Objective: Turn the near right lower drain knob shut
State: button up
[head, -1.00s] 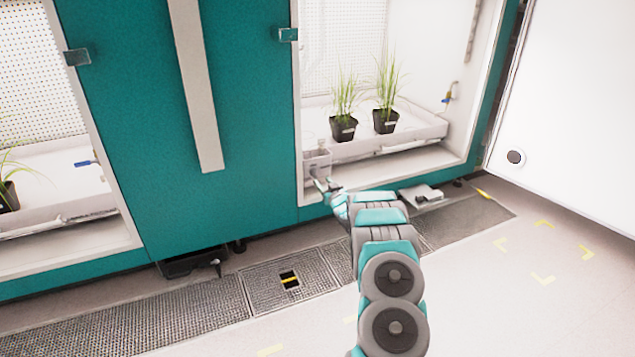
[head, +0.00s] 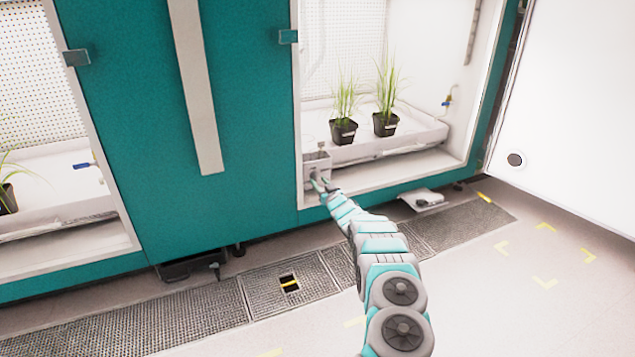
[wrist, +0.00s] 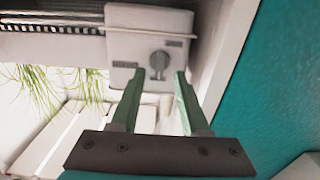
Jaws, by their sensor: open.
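A grey knob (wrist: 158,64) sits on the face of a pale box (wrist: 122,46) in the wrist view. In the head view the box (head: 316,164) stands at the lower left corner of the open chamber. My gripper (wrist: 158,76) is open, with its two green fingers pointing at the box. The knob shows between the fingertips, just beyond them, and I cannot tell whether they touch it. In the head view my gripper (head: 319,184) is right at the front of the box, and the knob is too small to make out there.
Two potted grasses (head: 343,131) stand on a white tray (head: 420,135) in the chamber. A teal panel (head: 240,130) is to the left. A blue-handled valve (head: 447,102) is at the tray's right. A floor grate (head: 460,222) runs along the front; open floor lies right.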

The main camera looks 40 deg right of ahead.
aim_at(315, 177)
jog(key=shift+w+d+f, duration=0.1)
jog(key=shift+w+f, duration=0.05)
jog(key=shift+w, duration=0.45)
jog(key=shift+w+d, duration=0.2)
jog(key=shift+w, duration=0.3)
grip_shut()
